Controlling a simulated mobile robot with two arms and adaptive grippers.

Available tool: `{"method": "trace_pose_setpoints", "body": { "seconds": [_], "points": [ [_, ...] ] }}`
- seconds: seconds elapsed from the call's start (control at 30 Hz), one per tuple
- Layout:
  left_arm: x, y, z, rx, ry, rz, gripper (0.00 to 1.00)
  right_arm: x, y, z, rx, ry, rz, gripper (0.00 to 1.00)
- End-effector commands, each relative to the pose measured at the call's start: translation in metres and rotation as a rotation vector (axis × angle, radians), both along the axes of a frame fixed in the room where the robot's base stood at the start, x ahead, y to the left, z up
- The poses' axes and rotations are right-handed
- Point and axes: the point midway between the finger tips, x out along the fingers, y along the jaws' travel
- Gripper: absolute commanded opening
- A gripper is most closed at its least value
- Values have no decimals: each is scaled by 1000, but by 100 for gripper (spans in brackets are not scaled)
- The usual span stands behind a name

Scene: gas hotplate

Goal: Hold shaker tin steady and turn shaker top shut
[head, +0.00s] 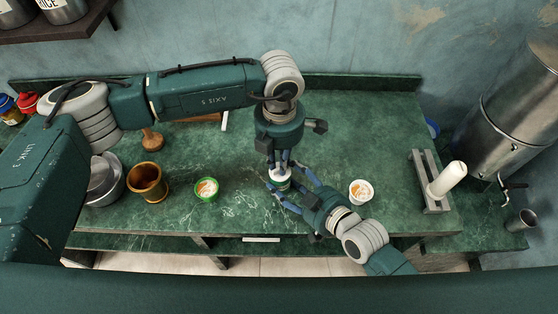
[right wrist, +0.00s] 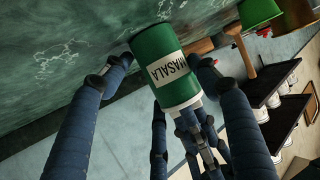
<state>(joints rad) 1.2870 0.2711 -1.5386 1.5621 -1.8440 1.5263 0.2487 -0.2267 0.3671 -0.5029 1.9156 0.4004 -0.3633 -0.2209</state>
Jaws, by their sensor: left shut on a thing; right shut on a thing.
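The shaker tin (right wrist: 162,62) is green with a white MASALA label, and it shows large in the right wrist view. In the head view it stands on the green counter (head: 320,150) near the front edge, mostly hidden between the grippers. My right gripper (right wrist: 160,68) reaches in from the lower right and is shut on the tin's body, a finger on each side. The pale shaker top (right wrist: 187,103) is at the tin's upper end, largely covered by fingers. My left gripper (head: 280,168) comes down from above and is shut on the shaker top.
A green tub (head: 206,197) and brass mortar (head: 147,190) stand to the left, with a steel pot (head: 104,190) beyond. A white tub (head: 361,199) stands to the right, then a stand with a white cylinder (head: 446,180) and a steel urn (head: 515,110). The back middle counter is clear.

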Motion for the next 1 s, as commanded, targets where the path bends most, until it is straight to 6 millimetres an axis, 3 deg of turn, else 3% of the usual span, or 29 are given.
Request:
{"method": "trace_pose_setpoints", "body": {
  "seconds": [0.57, 0.6, 1.0],
  "points": [
    [-2, -3, 0, -7, 2, -33, 0, -1, 0, -3, -2, 7, 1, 30],
    [-2, -3, 1, -7, 2, -33, 21, -1, 0, -3, -2, 7, 1, 30],
    [-1, -2, 0, -4, 1, -30, 22, -1, 0, -3, -2, 6, 1, 30]
  ]
}}
